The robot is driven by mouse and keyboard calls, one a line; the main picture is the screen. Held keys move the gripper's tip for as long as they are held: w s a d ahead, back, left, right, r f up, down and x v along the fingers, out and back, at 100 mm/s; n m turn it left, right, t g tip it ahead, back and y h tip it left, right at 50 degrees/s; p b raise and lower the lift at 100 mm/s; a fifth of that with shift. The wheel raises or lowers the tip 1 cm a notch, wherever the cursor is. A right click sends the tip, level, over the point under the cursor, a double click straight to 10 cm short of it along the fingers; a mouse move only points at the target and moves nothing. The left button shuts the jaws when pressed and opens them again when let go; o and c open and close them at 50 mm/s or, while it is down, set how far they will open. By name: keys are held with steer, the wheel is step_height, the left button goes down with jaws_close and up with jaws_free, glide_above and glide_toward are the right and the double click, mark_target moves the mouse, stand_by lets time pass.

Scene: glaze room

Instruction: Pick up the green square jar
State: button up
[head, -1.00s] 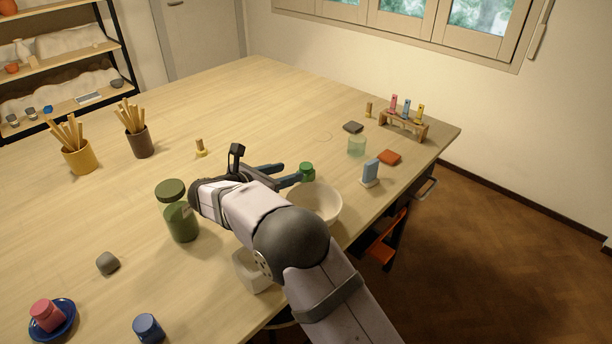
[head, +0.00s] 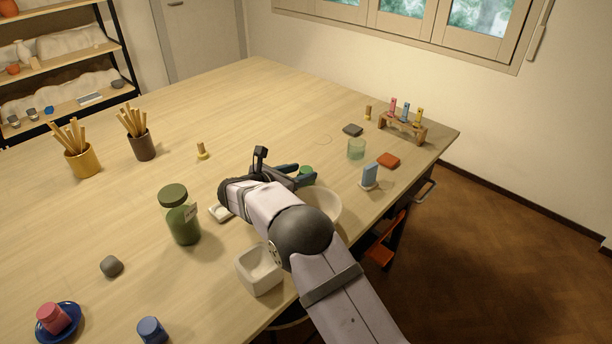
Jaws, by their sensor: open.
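A small green jar (head: 306,170) stands on the table beyond the white bowl. Most of it is hidden behind my gripper, so I cannot see whether it is square. My gripper (head: 302,175) is open, with its dark fingers low at the jar. The jar appears to be between or just behind the fingers; I cannot tell which.
A white bowl (head: 324,203) is close beside my gripper, partly behind my arm. A square white pot (head: 258,272) and a small white dish (head: 221,212) are near my arm.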

steer(key=shift+w+d+f, duration=0.1)
steer(key=shift+w, duration=0.05)
steer(key=c, duration=1)
